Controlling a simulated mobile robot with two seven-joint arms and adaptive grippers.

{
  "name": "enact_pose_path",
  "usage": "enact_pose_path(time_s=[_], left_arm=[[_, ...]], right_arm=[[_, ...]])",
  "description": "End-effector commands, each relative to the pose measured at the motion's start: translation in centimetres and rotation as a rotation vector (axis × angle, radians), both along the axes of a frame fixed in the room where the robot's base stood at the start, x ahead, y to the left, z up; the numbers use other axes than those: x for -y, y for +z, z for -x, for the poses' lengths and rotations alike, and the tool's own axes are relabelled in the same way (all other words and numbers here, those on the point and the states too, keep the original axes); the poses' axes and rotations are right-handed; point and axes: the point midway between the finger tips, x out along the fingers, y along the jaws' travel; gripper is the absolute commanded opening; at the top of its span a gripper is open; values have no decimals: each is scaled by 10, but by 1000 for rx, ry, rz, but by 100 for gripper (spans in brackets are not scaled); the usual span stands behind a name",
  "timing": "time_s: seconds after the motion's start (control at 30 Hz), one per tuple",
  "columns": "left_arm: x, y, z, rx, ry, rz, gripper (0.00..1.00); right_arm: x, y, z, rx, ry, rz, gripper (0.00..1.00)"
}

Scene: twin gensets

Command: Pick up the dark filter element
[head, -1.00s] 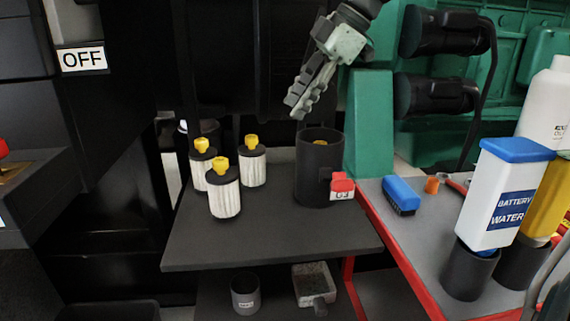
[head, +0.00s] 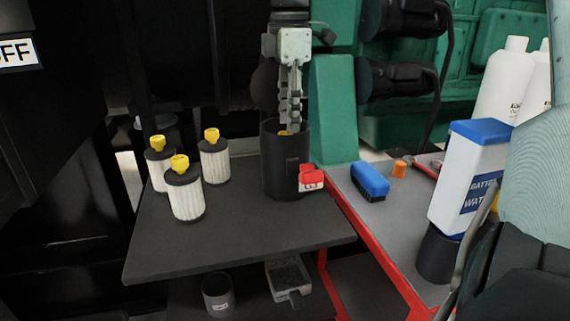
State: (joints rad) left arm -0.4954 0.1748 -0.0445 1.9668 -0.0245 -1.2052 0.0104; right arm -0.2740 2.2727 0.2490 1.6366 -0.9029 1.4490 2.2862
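A black cylindrical housing (head: 277,182) stands upright at the back right of the dark shelf. Inside its mouth a small bit of yellow (head: 284,132) shows; whatever it belongs to is hidden by the housing wall, so I cannot see a dark filter body. My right gripper (head: 288,125) points straight down over the mouth, with its fingertips at the yellow bit. Its fingers are seen edge-on, one in front of the other, so the gap between them is hidden. I cannot tell whether they touch the yellow. My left gripper is not in view.
Several white pleated filters (head: 187,200) with yellow knobs stand left on the shelf (head: 240,245). A red clip-like part (head: 311,178) sits at the housing's front right. A blue brush (head: 370,181) and a white bottle (head: 465,180) are right. The shelf's front is clear.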

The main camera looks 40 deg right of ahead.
Motion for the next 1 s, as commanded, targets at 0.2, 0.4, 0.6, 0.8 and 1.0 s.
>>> enact_pose_path(time_s=[0.2,0.4,0.6,0.8,1.0], left_arm=[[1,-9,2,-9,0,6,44],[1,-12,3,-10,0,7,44],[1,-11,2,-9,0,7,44],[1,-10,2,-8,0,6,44],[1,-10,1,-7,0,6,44]], right_arm=[[-2,-30,-3,-1,-1,-2,35],[-2,-36,-3,1,-1,0,35],[-2,-35,-3,1,-2,0,23],[-2,-35,-3,1,-2,0,0],[-2,-35,-3,2,-1,0,0]])
